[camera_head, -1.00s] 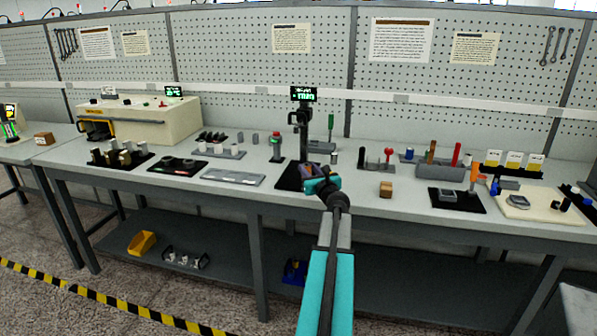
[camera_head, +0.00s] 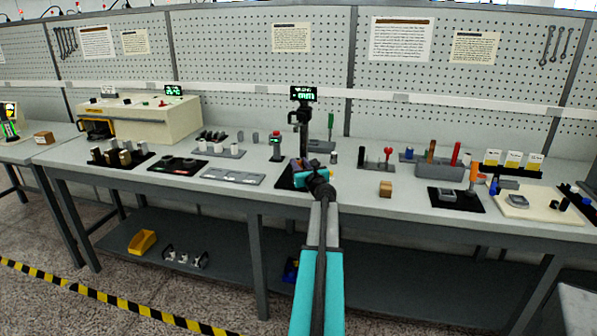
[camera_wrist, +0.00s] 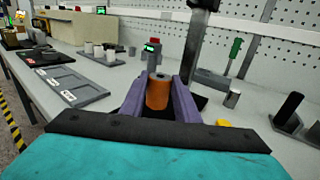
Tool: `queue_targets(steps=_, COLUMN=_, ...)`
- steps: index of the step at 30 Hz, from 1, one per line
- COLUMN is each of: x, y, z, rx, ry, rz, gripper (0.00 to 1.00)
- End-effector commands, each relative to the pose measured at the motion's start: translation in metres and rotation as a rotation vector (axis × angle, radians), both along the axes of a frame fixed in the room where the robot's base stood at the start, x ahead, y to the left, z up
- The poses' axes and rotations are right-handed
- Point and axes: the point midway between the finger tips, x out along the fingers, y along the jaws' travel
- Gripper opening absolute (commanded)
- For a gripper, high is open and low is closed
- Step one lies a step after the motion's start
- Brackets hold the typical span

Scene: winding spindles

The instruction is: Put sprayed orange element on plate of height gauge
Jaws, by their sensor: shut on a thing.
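My gripper (camera_wrist: 158,98) is shut on the orange element (camera_wrist: 157,95), an upright orange cylinder with a grey top, held between the two purple fingers in the wrist view. The height gauge (camera_head: 302,120) stands at the middle of the bench with a dark column and a lit green display on top. Its dark base plate (camera_head: 286,180) shows partly in the head view, with my gripper (camera_head: 303,167) over it hiding the rest. I cannot tell whether the element touches the plate.
A small device with a red top (camera_head: 276,146) stands left of the gauge. A grey tray (camera_head: 233,177) lies farther left. A green-handled tool (camera_head: 330,126) stands behind right. A brown block (camera_head: 386,188) sits right on the bench, with bare surface around it.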

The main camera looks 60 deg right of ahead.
Motion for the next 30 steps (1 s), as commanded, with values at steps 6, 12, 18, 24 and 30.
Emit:
queue_targets(steps=6, x=0.012, y=-0.007, z=-0.001, rx=0.001, ry=-0.001, rz=0.001, gripper=0.06)
queue_targets(steps=12, x=0.011, y=-0.006, z=-0.028, rx=0.003, ry=-0.001, rz=0.0, gripper=0.06)
queue_targets(steps=18, x=0.011, y=-0.006, z=-0.037, rx=0.001, ry=-0.001, rz=0.0, gripper=0.06)
queue_targets(steps=24, x=0.011, y=-0.006, z=-0.036, rx=0.001, ry=-0.001, rz=0.0, gripper=0.06)
queue_targets(steps=30, x=0.011, y=-0.006, z=-0.04, rx=0.0, ry=0.0, rz=0.0, gripper=0.3)
